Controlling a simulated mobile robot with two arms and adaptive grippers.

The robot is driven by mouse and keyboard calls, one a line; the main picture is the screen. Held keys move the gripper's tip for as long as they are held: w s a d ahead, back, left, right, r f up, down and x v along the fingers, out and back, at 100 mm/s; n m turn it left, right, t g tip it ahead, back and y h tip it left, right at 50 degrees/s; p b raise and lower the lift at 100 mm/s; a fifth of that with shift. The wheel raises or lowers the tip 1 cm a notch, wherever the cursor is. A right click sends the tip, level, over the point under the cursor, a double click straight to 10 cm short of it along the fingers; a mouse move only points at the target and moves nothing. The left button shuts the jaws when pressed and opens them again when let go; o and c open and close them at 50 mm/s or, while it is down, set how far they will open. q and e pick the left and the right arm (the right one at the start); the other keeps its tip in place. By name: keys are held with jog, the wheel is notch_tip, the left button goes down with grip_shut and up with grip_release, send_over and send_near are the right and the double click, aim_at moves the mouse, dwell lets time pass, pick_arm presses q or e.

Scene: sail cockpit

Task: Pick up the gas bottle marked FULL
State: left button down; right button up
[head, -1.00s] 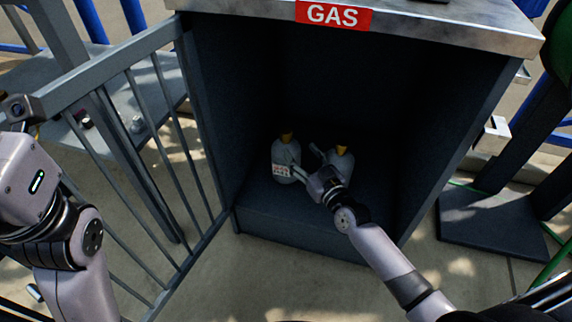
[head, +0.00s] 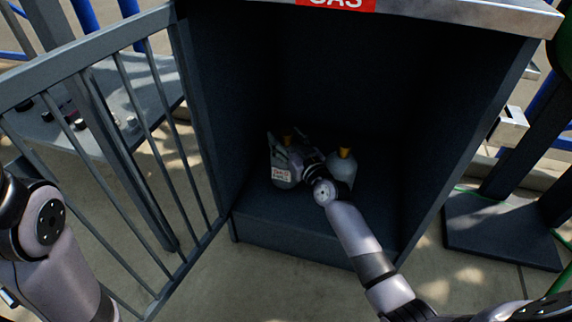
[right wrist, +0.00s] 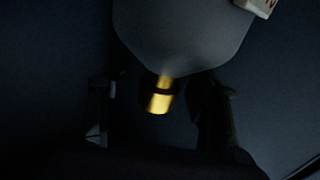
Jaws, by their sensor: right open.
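Two grey gas bottles with yellow tops stand in the dark locker. The left bottle (head: 281,174) carries a white tag with red lettering too small to read. The right bottle (head: 342,167) is partly hidden by my right arm. My right gripper (head: 296,157) is at the upper part of the left bottle and covers some of it. In the right wrist view, a grey bottle (right wrist: 185,35) with a yellow valve and a pale tag sits between the open fingers of the right gripper (right wrist: 157,90). Contact is too dark to judge. My left gripper is out of view.
The locker (head: 215,130) has side walls and a raised front sill (head: 290,230) close around the bottles. A grey barred gate (head: 150,130) stands open on the left. A dark flat base (head: 500,232) lies on the floor to the right.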

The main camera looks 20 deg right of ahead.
grip_shut()
dwell(0.6)
